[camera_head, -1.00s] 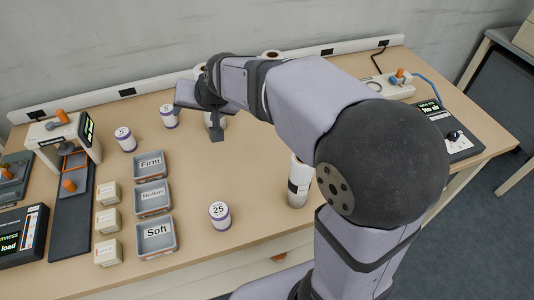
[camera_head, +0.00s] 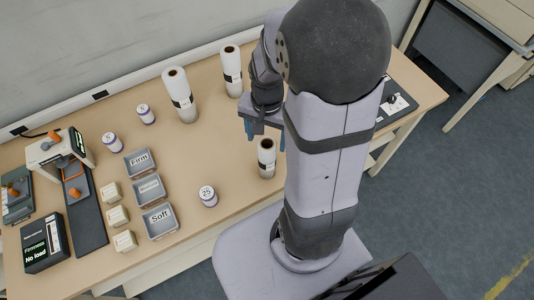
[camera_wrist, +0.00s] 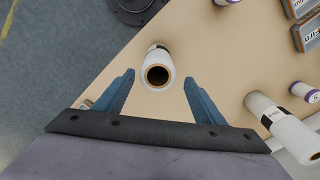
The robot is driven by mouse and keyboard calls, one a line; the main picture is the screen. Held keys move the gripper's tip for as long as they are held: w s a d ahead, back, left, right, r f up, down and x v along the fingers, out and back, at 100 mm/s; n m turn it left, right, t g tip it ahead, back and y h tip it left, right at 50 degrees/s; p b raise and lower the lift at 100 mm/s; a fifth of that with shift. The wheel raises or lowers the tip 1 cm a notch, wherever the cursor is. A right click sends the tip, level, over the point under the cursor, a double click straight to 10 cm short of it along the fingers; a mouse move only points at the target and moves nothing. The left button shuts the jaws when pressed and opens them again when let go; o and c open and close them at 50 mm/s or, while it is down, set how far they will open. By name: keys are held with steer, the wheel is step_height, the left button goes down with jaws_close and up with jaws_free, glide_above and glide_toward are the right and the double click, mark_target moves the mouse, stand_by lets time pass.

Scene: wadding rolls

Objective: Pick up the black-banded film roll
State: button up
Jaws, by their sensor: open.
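Three white film rolls with dark cores and black bands stand upright in the head view: a near roll (camera_head: 267,160), a tall back-left roll (camera_head: 180,92) and a back-right roll (camera_head: 231,70). I cannot tell which one the task names. My gripper (camera_head: 266,141) is open and points down above the near roll. In the wrist view, this roll (camera_wrist: 157,62) shows its open core between and beyond the two blue fingers (camera_wrist: 159,78). No contact shows. Another banded roll (camera_wrist: 285,128) is at the right of the wrist view. My arm covers the table's right part.
Grey trays marked Firm (camera_head: 139,163), Medium (camera_head: 150,190) and Soft (camera_head: 160,222) stand left of centre. A small roll marked 25 (camera_head: 208,196) stands left of my gripper. Several small boxes and a testing device (camera_head: 62,150) are farther left. The middle table is clear.

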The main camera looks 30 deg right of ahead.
steer(key=shift+s+a+f, duration=0.1)
steer(key=shift+s+a, duration=0.2)
steer(key=shift+s, duration=0.25)
steer(key=shift+w+f, duration=0.1)
steer(key=shift+f, duration=0.95)
steer(key=shift+f, duration=0.1)
steer(key=shift+f+p, duration=0.8)
steer(key=shift+f, duration=1.7)
steer(key=c, duration=1.3)
steer(key=shift+r, duration=0.15)
steer(key=shift+r+b, duration=0.5)
steer(key=shift+r, duration=4.4)
